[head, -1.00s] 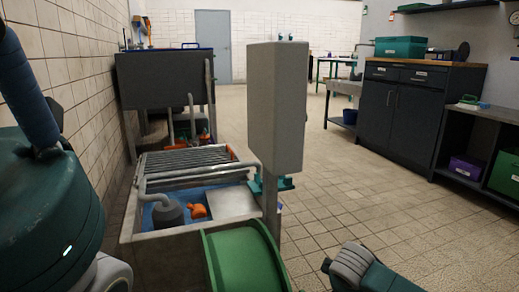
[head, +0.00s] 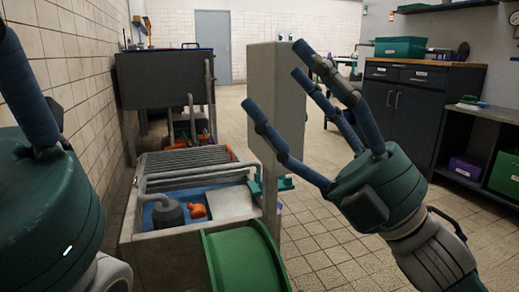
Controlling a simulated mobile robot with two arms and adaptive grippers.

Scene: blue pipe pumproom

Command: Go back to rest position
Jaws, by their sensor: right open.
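My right gripper (head: 312,118) is in the right half of the head view. Its blue-grey fingers are spread wide, pointing up and to the left, with nothing between them. The fingers pass in front of the grey upright box (head: 262,90), and I cannot tell whether they touch it. My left gripper (head: 30,100) is at the left edge, close to the camera. Only its dark green body and part of a finger show, and its other fingers are out of frame.
A pump basin (head: 150,245) with pipes and an orange part (head: 197,211) stands in the middle. A green drum (head: 245,262) is in front of it. A dark tank (head: 165,78) is behind. Dark cabinets (head: 400,115) line the right. Tiled floor (head: 325,215) is clear between.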

